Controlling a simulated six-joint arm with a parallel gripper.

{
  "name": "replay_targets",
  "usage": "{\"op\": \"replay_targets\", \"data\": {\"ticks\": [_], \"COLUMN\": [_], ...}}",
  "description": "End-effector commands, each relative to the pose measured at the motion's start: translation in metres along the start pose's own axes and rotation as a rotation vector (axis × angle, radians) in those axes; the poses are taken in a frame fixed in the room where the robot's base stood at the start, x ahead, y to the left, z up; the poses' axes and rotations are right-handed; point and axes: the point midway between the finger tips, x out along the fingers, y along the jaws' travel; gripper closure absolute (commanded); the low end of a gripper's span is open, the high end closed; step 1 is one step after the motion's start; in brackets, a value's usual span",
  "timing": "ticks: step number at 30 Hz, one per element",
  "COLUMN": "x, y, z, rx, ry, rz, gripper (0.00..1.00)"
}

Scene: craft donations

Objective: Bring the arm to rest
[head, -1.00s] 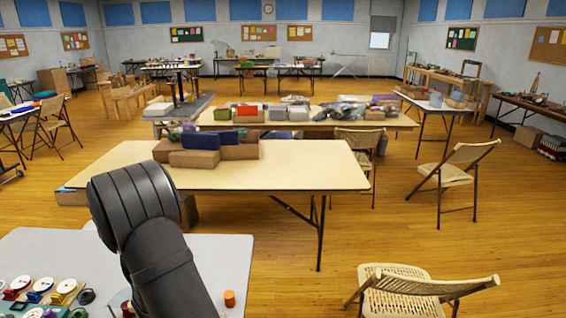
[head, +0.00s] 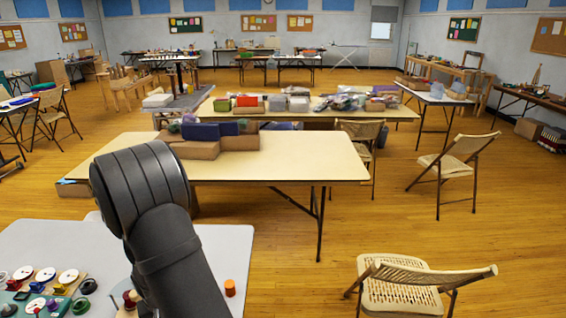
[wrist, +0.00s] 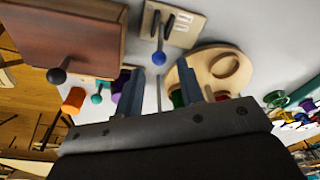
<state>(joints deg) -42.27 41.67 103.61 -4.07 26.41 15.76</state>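My gripper (wrist: 161,80) shows in the wrist view with its two fingers apart and nothing held between them. A thin grey rod shows in the gap, seemingly behind the fingers. In the head view my dark arm rises over the near grey table (head: 225,245) at the lower left, and my gripper is hidden there.
In the wrist view a brown box (wrist: 65,35) with a dark knob, a blue-knobbed wooden plate (wrist: 185,25) and a round wooden disc (wrist: 232,85) lie around the gripper. An orange cylinder (head: 230,288) and several spools (head: 45,275) are on the near table.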

Motion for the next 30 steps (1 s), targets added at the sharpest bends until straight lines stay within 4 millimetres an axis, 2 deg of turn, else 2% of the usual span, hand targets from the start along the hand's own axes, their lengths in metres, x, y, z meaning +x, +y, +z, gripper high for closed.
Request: {"op": "replay_targets", "data": {"ticks": [7, 9, 14, 29, 30], "x": [0.041, 0.032, 0.034, -0.044, -0.051], "y": [0.000, -0.008, -0.024, -0.023, -0.029], "z": [0.007, 0.017, 0.047, 0.031, 0.034], "rx": [0.001, -0.004, -0.006, 0.001, -0.044], "ry": [-0.003, 0.002, -0.002, 0.005, 0.001], "rz": [0.001, -0.001, 0.000, -0.001, 0.007], "gripper": [0.65, 0.65, 0.65, 0.65, 0.65]}}
